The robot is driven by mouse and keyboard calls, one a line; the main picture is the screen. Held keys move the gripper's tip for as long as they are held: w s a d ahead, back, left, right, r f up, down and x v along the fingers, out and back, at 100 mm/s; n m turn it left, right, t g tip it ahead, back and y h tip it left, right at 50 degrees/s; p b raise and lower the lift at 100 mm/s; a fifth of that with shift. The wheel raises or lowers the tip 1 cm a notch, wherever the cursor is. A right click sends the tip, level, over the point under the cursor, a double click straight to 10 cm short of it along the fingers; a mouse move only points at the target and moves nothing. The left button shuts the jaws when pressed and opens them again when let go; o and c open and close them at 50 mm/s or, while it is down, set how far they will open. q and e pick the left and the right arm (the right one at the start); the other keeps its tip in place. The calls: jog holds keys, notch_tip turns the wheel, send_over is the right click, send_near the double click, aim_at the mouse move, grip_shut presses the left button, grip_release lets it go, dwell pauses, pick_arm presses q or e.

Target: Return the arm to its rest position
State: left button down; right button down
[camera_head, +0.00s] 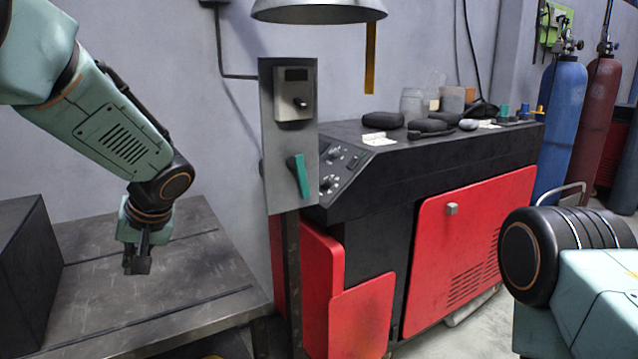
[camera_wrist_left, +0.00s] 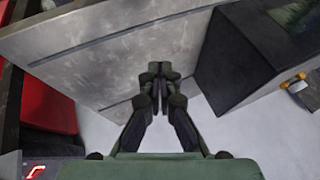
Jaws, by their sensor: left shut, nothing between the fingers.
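My left arm comes in from the upper left in the head view, and its gripper (camera_head: 137,264) hangs over the dark metal table (camera_head: 215,262). In the left wrist view the two fingers of the left gripper (camera_wrist_left: 159,88) meet at their tips, with nothing between them. The gripper is shut and empty, apart from the panel and the switches. Part of my right arm shows at the lower right of the head view; its gripper is out of view.
A dark box (camera_head: 28,270) stands on the table's left. A grey post panel (camera_head: 290,140) with a teal lever (camera_head: 299,176) stands right of the gripper. Behind it is a red and black machine (camera_head: 465,235). Blue (camera_head: 560,125) and dark red (camera_head: 597,125) cylinders stand at the right.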

pick_arm(q)
jog(key=s+d+f+m+t+h, duration=0.1)
jog(key=s+d+f+m+h, duration=0.3)
jog(key=f, duration=0.6)
jog(key=s+d+f+m+t+h, duration=0.1)
jog(key=s+d+f+h, duration=0.4)
jog(key=f, duration=0.6)
jog(key=s+f+g+y, duration=0.1)
jog(key=s+f, duration=0.4)
jog(key=s, duration=0.4)
jog(key=s+f+g+y+b, duration=0.1)
jog(key=s+f, duration=0.3)
jog(key=s, duration=0.6)
jog(key=s+f+g+y+b, duration=0.1)
jog(key=s+f+g, duration=0.1)
jog(key=s+f, duration=0.3)
jog(key=s, duration=0.4)
jog(key=shift+s+a+f+n+g, duration=0.2)
jog(key=shift+a+f+n+g, duration=0.05)
jog(key=shift+f+n+g, duration=0.1)
pick_arm(e)
jog(key=shift+w+a+f, duration=0.1)
jog(key=shift+a+f, duration=0.1)
jog(key=shift+f, duration=0.35)
jog(key=shift+a+f, duration=0.15)
jog(key=shift+f, duration=0.35)
